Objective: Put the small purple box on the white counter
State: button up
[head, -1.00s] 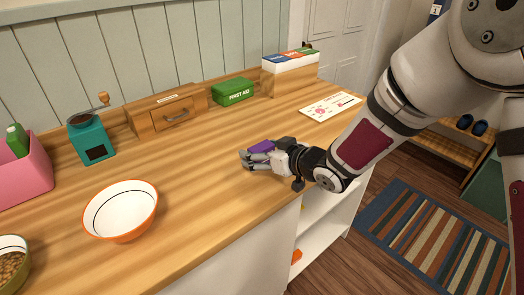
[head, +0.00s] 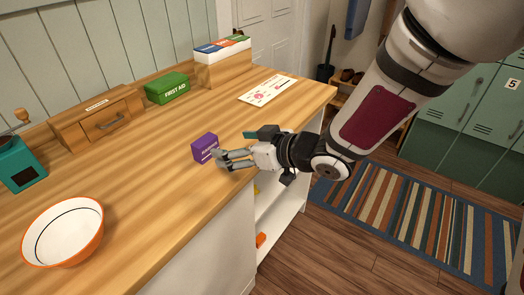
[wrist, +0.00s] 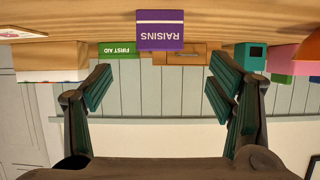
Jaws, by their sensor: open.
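The small purple box (head: 205,148), lettered RAISINS, stands upright on the wooden top of the white-sided counter (head: 207,255), near its front edge. My gripper (head: 224,158) is just to the right of the box, low over the top, with its fingers pointing at it. In the wrist view, which is upside down, the purple box (wrist: 160,40) shows beyond the fingers and between their lines. My gripper (wrist: 163,80) is open there, with nothing between its fingers. A small gap seems to lie between fingertips and box, but the head view does not settle this.
A white and orange bowl (head: 63,235), teal grinder (head: 20,165), wooden drawer box (head: 98,118), green first aid box (head: 167,88), file holder (head: 222,68) and paper card (head: 267,90) stand or lie on the top. The wood around the purple box is clear.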

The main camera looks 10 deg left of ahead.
jog(key=w+d+r+m+t+h, duration=0.1)
jog(key=d+r+m+h, duration=0.15)
jog(key=d, duration=0.55)
jog(key=w+d+r+m+t+h, duration=0.1)
jog(key=d+r+m+t+h, duration=0.2)
jog(key=d, duration=0.6)
jog(key=w+d+r+m+h, duration=0.1)
jog(key=d+r+h, duration=0.1)
jog(key=d+h, duration=0.45)
jog(key=s+d+r+m+g+h, duration=0.2)
jog(key=s+d+m, duration=0.2)
jog(key=s+d, duration=0.8)
jog(key=s+m+g+y, duration=0.1)
jog(key=s+m+g, duration=0.2)
jog(key=s, duration=1.2)
jog(key=shift+d+f+g, duration=0.2)
jog(key=shift+d+g, duration=0.15)
jog(key=shift+g, duration=0.25)
jog(key=shift+s, duration=0.1)
notch_tip(320, 180, up, 7)
jog(key=t+p, duration=0.1)
jog(key=p, duration=0.4)
jog(key=shift+p, duration=0.35)
